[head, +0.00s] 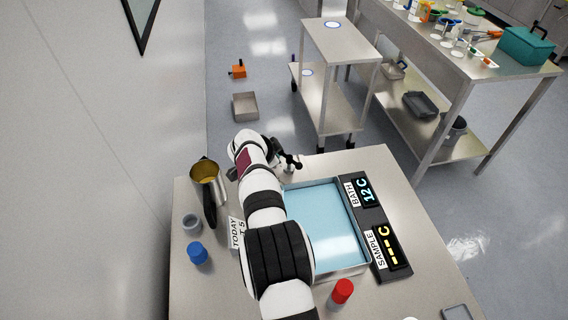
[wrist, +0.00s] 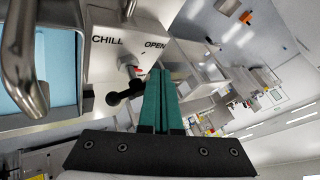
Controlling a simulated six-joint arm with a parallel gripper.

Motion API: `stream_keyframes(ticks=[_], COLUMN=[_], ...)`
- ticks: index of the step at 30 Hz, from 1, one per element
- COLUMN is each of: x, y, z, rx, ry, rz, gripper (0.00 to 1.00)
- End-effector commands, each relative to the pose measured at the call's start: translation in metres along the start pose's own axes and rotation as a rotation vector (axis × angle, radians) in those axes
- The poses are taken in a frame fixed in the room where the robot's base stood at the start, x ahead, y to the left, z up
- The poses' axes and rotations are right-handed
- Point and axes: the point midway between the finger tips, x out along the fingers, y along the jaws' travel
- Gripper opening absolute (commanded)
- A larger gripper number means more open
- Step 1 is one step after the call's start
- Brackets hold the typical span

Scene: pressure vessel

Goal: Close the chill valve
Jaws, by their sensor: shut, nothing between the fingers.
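The chill valve (wrist: 128,62) shows in the wrist view, on a pale block marked CHILL and OPEN. It has a metal stem, a small red mark and a black lever with a round end (wrist: 113,98) that points down and left in the picture. My gripper (wrist: 158,74) has its two green fingers shut together and empty, just right of the lever. I cannot tell whether they touch it. In the head view a small metal and black fitting (head: 291,163), seemingly the valve, stands at the bath's far edge, beside my wrist. My fingertips are not clear there.
A metal jug (head: 205,172), grey cup (head: 191,223), blue-capped vial (head: 197,253) and red-capped vial (head: 342,292) stand on the table. A curved metal handle (wrist: 22,60) is near the wrist.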

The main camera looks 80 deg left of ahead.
Motion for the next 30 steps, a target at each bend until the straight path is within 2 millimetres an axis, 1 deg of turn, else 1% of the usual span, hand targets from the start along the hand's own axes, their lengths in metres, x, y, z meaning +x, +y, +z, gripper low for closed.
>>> stream_keyframes(ticks=[14,30], x=[0.01,0.014], y=[-0.01,-0.013], z=[-0.006,-0.01], rx=[-0.005,-0.005], ry=[-0.004,-0.004], rz=[-0.003,-0.003], gripper=[0.0,0.0])
